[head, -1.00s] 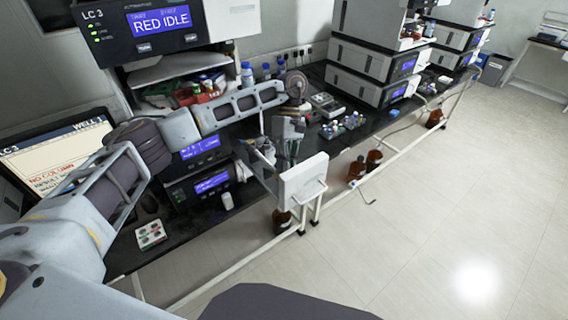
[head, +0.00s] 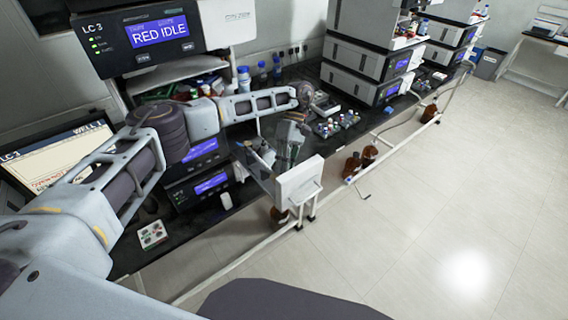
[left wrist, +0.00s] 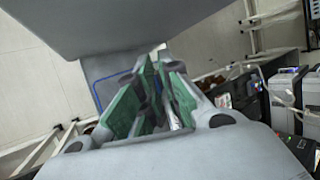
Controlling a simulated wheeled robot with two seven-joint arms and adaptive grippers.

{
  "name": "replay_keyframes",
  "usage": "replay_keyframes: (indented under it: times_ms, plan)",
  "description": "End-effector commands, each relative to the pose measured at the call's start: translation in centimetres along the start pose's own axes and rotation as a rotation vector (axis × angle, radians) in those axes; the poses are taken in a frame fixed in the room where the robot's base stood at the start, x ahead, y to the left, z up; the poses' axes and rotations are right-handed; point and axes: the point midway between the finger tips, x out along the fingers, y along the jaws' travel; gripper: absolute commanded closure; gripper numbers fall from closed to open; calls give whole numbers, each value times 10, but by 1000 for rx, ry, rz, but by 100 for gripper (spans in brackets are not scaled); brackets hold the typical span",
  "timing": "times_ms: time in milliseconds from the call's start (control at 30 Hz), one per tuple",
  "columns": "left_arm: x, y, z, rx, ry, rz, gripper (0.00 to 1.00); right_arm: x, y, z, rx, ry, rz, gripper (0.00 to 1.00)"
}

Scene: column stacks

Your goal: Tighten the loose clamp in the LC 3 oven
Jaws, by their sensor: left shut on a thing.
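The LC 3 instrument (head: 222,31) stands at the upper left, its blue display reading RED IDLE. A white box-like panel with a handle, seemingly the oven door (head: 299,180), juts out past the front edge of the bench. My left gripper (head: 284,150) points down just behind this panel. In the left wrist view its green-padded fingers (left wrist: 151,100) are closed around a small grey metal piece (left wrist: 172,112), mostly hidden by the pads. I cannot tell whether this is the clamp. A grey panel with a blue line (left wrist: 110,78) lies beyond the fingers. My right gripper is out of view.
A monitor (head: 65,160) stands at the left of the black bench. Vials (head: 338,122) and blue-capped bottles (head: 243,79) stand on it. Brown bottles (head: 352,167) stand below its edge. More instruments (head: 365,65) fill the back right. The floor at right is clear.

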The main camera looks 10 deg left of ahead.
Motion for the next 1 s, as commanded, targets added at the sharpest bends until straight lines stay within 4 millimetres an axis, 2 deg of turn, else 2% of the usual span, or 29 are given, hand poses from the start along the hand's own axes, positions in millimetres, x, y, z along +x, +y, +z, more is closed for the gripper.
replay_keyframes:
  times_ms: [1000]
  plan:
    - [7, 11, 0, -64, 0, -160, 100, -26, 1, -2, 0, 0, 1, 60]
